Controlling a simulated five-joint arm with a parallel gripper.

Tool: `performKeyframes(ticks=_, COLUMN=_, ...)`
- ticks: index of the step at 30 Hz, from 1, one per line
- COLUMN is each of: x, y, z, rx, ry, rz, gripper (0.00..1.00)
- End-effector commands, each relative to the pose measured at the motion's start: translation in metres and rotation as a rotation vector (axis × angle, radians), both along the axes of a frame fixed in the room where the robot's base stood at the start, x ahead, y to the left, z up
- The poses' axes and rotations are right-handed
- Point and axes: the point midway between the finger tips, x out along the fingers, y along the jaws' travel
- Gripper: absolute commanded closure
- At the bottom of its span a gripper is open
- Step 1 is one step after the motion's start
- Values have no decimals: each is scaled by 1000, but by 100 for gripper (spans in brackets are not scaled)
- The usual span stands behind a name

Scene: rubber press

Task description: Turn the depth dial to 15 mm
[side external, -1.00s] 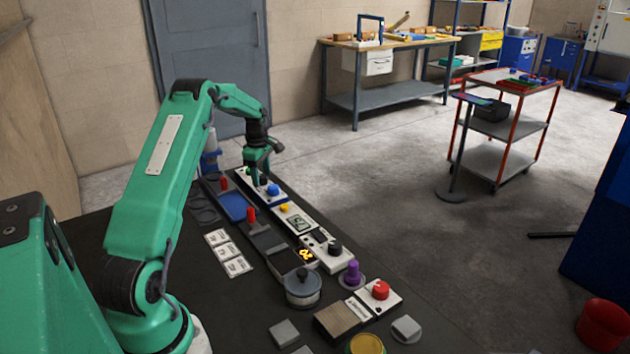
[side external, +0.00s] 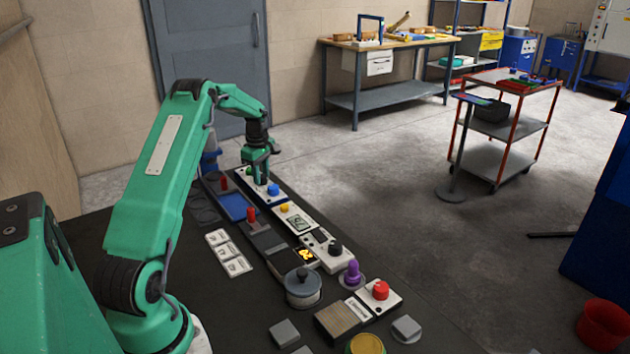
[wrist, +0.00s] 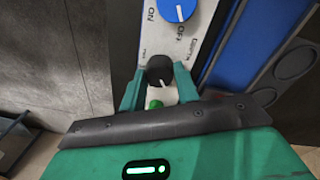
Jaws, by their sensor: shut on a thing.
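The depth dial (wrist: 160,70) is a black knob on a white panel (wrist: 190,45). In the wrist view it sits between the two fingers of my gripper (wrist: 158,88), which is shut on it. A pale pointer line shows on the knob. Small scale print lies beside it, too small to read. In the side view my gripper (side external: 262,178) points down over the far end of the panel and hides the dial.
A blue knob (wrist: 176,8) marked ON and OFF is on the same panel, and a green button (wrist: 155,104) sits close to the dial.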

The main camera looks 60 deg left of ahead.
Motion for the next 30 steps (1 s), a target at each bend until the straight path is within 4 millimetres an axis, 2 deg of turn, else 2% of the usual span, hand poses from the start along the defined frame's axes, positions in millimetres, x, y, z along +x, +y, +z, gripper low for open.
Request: performKeyframes(ticks=30, x=-2, y=3, z=0, rx=-5, ry=50, rz=-926, gripper=92)
